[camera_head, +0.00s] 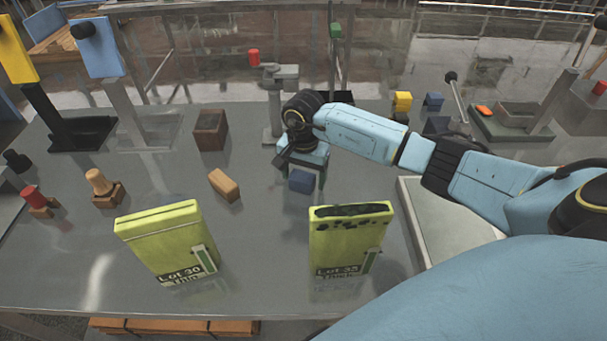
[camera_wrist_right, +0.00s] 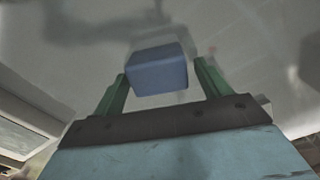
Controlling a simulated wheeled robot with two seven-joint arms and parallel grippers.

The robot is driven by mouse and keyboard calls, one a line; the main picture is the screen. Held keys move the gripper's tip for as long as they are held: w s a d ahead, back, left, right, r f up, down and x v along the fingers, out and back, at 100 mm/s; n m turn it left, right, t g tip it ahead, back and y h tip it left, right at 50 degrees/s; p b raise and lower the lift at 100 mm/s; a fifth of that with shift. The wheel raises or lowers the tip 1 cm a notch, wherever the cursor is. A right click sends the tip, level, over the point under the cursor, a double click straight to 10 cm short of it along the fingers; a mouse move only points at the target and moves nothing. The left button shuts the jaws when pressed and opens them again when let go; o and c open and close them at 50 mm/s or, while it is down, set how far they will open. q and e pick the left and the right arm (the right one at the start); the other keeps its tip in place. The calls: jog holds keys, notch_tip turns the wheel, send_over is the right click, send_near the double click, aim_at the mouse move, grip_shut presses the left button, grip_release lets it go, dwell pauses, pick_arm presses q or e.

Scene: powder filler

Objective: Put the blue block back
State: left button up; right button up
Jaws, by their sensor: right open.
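A small dark blue block (camera_head: 301,182) lies on the grey table, in front of my right gripper (camera_head: 304,170). In the right wrist view the blue block (camera_wrist_right: 157,72) sits between the tips of the two green fingers of my right gripper (camera_wrist_right: 160,72). The fingers are open, with a small gap showing beside the block; I cannot tell how deep between them it is. Another blue block (camera_head: 433,101) stands at the back right beside a yellow block (camera_head: 402,101). My left gripper is not in view.
Two yellow-green boxes, Lot 30 (camera_head: 165,238) and Lot 35 (camera_head: 345,245), stand at the front. A wooden block (camera_head: 224,185) and a brown cube (camera_head: 211,130) are left of the gripper. A grey post stand (camera_head: 272,115) is close behind it. A pale tray (camera_head: 410,210) is right.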

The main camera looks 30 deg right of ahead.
aim_at(303, 174)
notch_tip(303, 174, up, 12)
jog(key=shift+r, duration=0.2)
dwell(0.4)
dwell(0.4)
